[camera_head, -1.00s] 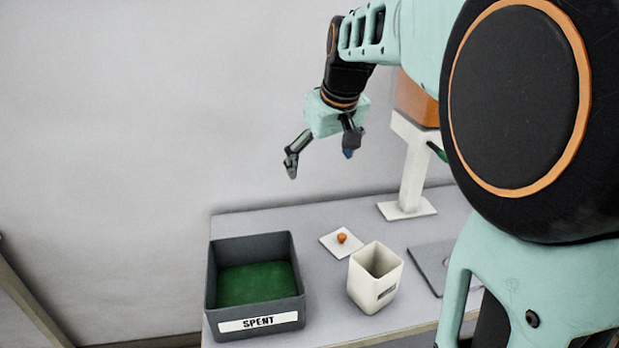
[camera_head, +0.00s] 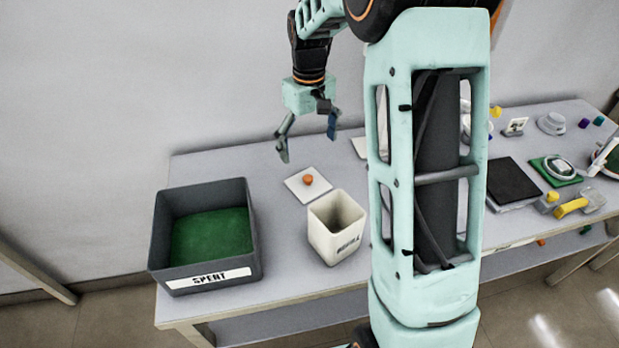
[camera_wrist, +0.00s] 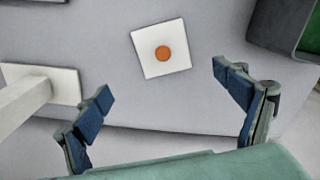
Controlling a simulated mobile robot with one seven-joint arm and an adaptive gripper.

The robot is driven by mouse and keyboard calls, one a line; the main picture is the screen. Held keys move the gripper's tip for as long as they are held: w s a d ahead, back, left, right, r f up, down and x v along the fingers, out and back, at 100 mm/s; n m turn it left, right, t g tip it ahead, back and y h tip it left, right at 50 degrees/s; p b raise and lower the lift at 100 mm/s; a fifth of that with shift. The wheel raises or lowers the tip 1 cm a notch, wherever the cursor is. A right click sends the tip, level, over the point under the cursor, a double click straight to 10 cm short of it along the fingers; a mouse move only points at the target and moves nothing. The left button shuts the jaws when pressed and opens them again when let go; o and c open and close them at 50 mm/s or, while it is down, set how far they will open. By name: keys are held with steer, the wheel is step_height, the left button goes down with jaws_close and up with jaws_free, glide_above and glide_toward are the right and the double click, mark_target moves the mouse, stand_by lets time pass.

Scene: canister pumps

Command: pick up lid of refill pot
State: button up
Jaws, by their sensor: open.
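The lid is a flat white square with an orange knob (camera_head: 308,183); it lies on the grey table behind the refill pot. The lid also shows in the wrist view (camera_wrist: 148,57), beyond my fingertips. The refill pot (camera_head: 335,245) is a cream square pot with a dark label, standing upright with its top uncovered. My gripper (camera_head: 308,143) is open and empty, pointing down above the table, just above and behind the lid in the head view. In the wrist view its blue-padded fingers (camera_wrist: 164,82) are wide apart with the lid between and ahead of them.
A dark grey bin (camera_head: 205,235) marked SPENT, with a green bottom, stands left of the pot. My arm hides the table's middle; a black pad (camera_head: 512,181) and several small items lie right.

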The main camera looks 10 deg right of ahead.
mark_target(308, 177)
steer(key=f, duration=0.7)
steer(key=f+b, duration=0.1)
steer(key=f, duration=0.2)
steer(key=shift+s+a+f, duration=0.2)
steer(key=shift+s+f, duration=0.05)
steer(key=shift+f, duration=0.15)
steer(key=shift+c, duration=0.4)
